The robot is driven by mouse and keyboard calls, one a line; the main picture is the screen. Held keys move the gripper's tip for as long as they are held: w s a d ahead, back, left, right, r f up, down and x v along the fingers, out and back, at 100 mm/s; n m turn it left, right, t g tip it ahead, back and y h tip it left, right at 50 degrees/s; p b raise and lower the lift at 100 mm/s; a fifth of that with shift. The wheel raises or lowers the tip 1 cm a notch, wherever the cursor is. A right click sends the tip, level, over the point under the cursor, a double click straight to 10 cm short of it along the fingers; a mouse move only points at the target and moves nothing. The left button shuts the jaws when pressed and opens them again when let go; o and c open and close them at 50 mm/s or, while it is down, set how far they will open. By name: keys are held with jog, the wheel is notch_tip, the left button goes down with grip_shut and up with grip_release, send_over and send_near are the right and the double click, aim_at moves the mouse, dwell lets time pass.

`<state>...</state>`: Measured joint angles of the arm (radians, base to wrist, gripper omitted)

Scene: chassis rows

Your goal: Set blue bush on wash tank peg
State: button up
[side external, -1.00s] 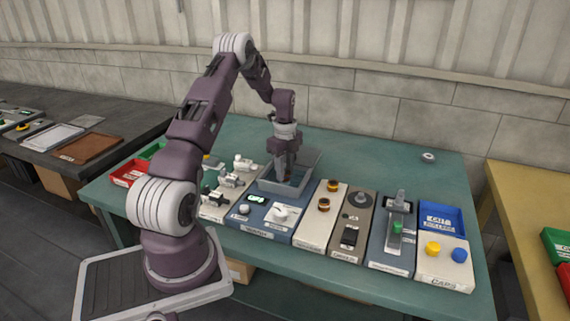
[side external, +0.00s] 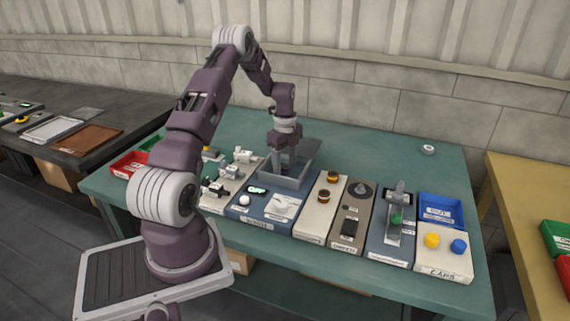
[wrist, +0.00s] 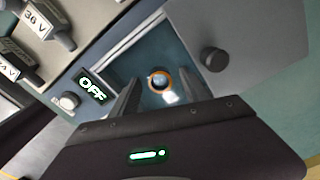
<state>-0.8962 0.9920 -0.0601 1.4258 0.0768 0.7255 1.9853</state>
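The wash tank (side external: 296,182) is a grey open tray on the blue unit. It also shows in the wrist view (wrist: 150,36) with a blue-green floor. A copper-orange ring with some blue and a light centre (wrist: 158,80), seemingly the blue bush, is inside it. I cannot tell how it sits on the peg, which the ring hides. My gripper (side external: 284,166) points down over the tank. In the wrist view my gripper (wrist: 160,92) is open, its fingers either side of the ring with gaps.
The unit's display (wrist: 91,86) reads OFF. To the right, a pale block (side external: 312,222) carries two dark-and-copper bushes (side external: 332,177). Grey fixtures, a blue bin (side external: 441,210) and yellow and blue caps (side external: 432,240) stand further right.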

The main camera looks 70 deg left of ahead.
jog(key=shift+r, duration=0.1)
notch_tip(320, 180, up, 7)
jog(key=shift+f, duration=0.1)
dwell(0.3)
notch_tip(320, 180, up, 7)
dwell(0.5)
dwell(0.4)
